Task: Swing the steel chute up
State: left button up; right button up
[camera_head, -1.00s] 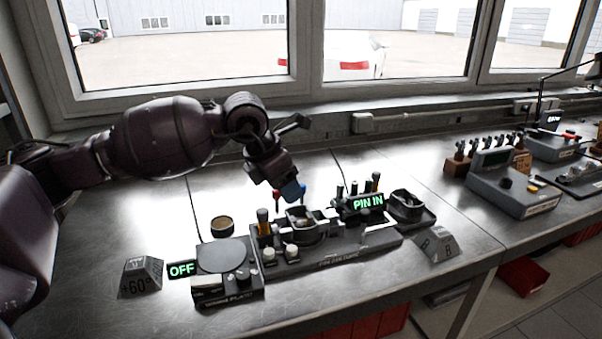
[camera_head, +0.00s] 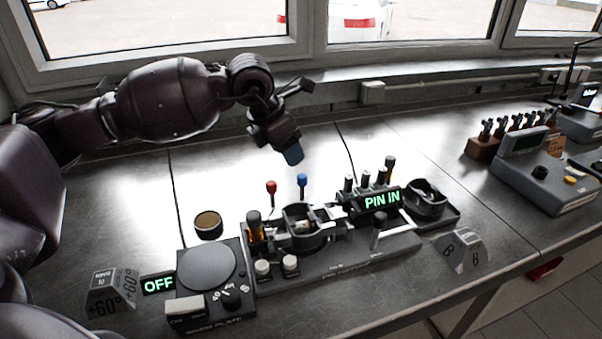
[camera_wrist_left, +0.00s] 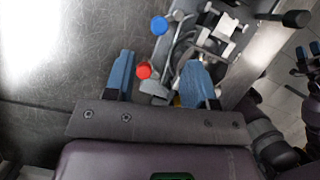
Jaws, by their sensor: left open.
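My left gripper (camera_head: 291,154) hangs above and behind the pin fixture (camera_head: 335,256), with clear space between them in the head view. In the left wrist view my left gripper (camera_wrist_left: 158,64) has its two blue fingers spread, with nothing clearly held between them. A red-topped lever (camera_head: 271,188) and a blue-topped lever (camera_head: 302,181) stand at the fixture's back edge. The red knob (camera_wrist_left: 144,71) and blue knob (camera_wrist_left: 159,25) show in the wrist view, red between the fingers. A pale metal piece (camera_wrist_left: 218,37) may be the steel chute; I cannot tell for certain.
A warm plate (camera_head: 208,268) reading OFF stands at the front left, with a round tin (camera_head: 208,224) behind it. A "PIN IN" sign (camera_head: 382,200) is lit on the fixture. A dark cup (camera_head: 425,196) sits at right. The bench behind is clear.

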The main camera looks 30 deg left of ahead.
aim_at(301, 176)
pick_arm(q)
jog(key=x, duration=0.8)
jog(key=shift+b, duration=0.4)
jog(key=shift+w+f, duration=0.15)
jog(key=shift+f, duration=0.25)
pick_arm(e)
jog(key=shift+w+a+f, duration=0.1)
jog(key=shift+w+a, duration=0.15)
jog(key=shift+w, duration=0.2)
